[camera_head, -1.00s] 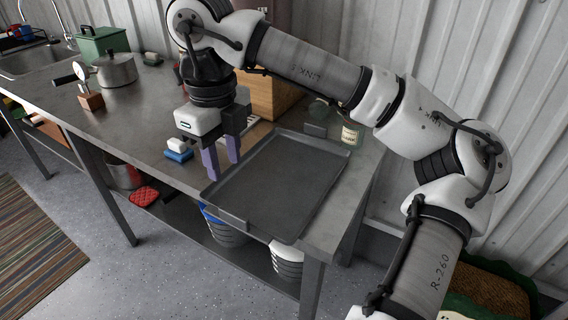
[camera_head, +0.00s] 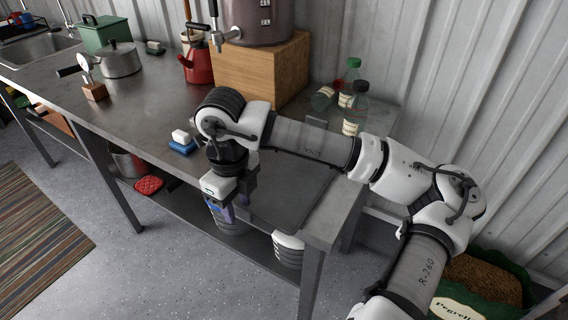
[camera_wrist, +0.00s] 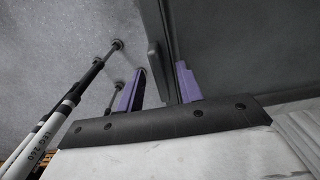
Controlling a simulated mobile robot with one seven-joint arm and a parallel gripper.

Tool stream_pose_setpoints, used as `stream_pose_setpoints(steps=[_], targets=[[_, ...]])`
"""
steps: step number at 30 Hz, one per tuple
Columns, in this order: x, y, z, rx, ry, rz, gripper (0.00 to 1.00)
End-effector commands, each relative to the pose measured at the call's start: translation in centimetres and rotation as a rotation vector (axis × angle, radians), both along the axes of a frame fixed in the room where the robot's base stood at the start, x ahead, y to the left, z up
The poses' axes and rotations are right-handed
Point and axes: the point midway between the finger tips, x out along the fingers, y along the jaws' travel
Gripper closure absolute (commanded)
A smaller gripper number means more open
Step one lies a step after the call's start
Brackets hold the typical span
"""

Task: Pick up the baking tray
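The baking tray (camera_head: 290,203) is a flat dark grey metal sheet with a low rim. It lies on the metal worktable near its front right end, partly hidden by my arm. My gripper (camera_head: 228,211) points down at the tray's front left side, by the table's front edge. In the wrist view its two purple fingers (camera_wrist: 160,68) are apart. A dark upright lip or handle of the tray (camera_wrist: 156,62) shows between them, with the tray's dark surface to the right. I see no clear contact of both fingers with it.
A blue-and-white sponge or brush (camera_head: 182,143) lies left of my arm. A wooden box (camera_head: 262,75) bears a large urn. A red kettle (camera_head: 197,64) and a pot (camera_head: 119,60) stand farther left.

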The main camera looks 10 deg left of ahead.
Motion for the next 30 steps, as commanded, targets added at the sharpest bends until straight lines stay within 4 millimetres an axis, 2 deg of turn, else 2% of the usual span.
stream_pose_setpoints(steps=[9, 17, 30], targets=[[0.0, 0.01, -0.63, 0.001, -0.001, 0.001, 0.65], [0.0, 0.01, -0.6, 0.001, -0.001, 0.001, 0.99], [0.03, 0.0, -0.52, 0.0, -0.003, 0.0, 1.0]])
